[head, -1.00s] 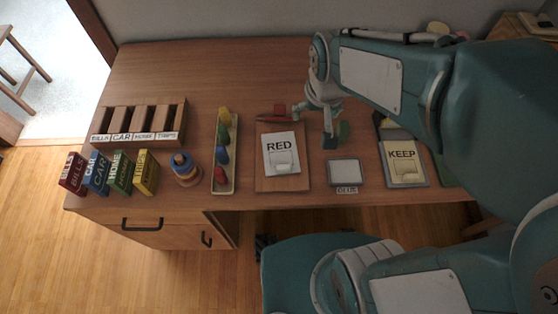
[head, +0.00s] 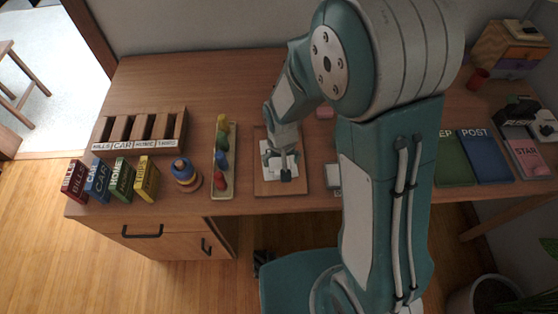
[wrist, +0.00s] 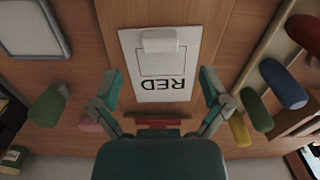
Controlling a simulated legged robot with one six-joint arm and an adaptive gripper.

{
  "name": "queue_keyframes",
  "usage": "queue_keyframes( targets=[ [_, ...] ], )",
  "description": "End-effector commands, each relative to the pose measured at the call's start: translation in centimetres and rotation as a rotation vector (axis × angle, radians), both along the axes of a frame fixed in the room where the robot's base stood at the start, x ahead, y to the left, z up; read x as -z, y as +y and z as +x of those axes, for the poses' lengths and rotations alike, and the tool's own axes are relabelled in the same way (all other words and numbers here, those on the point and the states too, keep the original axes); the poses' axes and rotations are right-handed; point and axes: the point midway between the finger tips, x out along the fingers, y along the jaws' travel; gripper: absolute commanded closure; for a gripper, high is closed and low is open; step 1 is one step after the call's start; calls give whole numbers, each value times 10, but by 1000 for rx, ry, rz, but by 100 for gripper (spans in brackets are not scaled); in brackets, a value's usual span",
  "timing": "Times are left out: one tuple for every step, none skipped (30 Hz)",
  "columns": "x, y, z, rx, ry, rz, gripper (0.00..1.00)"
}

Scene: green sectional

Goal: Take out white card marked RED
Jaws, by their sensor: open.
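The white card marked RED (head: 266,160) lies flat on a brown board (head: 266,188); my gripper partly covers it in the head view. In the wrist view the card (wrist: 187,58) shows whole, with its lettering upside down and a raised white tab (wrist: 160,42) on it. A red bar (wrist: 155,123) lies across the board beyond the card's lettered edge. My gripper (head: 281,168) is above the card, and in the wrist view its open, empty fingers (wrist: 160,77) stand on either side of it. Whether the fingertips touch the board cannot be told.
A tray of coloured pegs (head: 231,178) is left of the board. A grey-framed pad (head: 333,177) is close on its right, partly behind my arm. A wooden slotted rack (head: 160,143) and several small labelled boxes (head: 97,180) are farther left. The desk behind the rack is clear.

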Motion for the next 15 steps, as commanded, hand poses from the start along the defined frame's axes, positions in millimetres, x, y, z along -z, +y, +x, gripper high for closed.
queue_keyframes(
  targets=[
    [3, 0, 0, -1, 1, 0, 3],
    [5, 0, 0, -1, 1, 0, 3],
    [9, 0, 1, 0, 2, -1, 3],
    [13, 0, 1, 0, 2, -1, 3],
    [17, 0, 1, 0, 3, -1, 3],
    [23, 0, 2, 0, 3, -1, 3],
    [28, 0, 3, 0, 4, -1, 3],
    [32, 0, 3, 0, 4, -1, 3],
    [38, 0, 3, 0, 3, -1, 3],
    [42, 0, 3, 0, 4, -1, 3],
    [45, 0, 3, 0, 3, -1, 3],
    [49, 0, 4, 0, 2, -1, 3],
    [51, 0, 3, 0, 2, -1, 3],
    [52, 0, 3, 0, 2, 0, 3],
    [53, 0, 4, 0, 0, 0, 3]
  ],
)
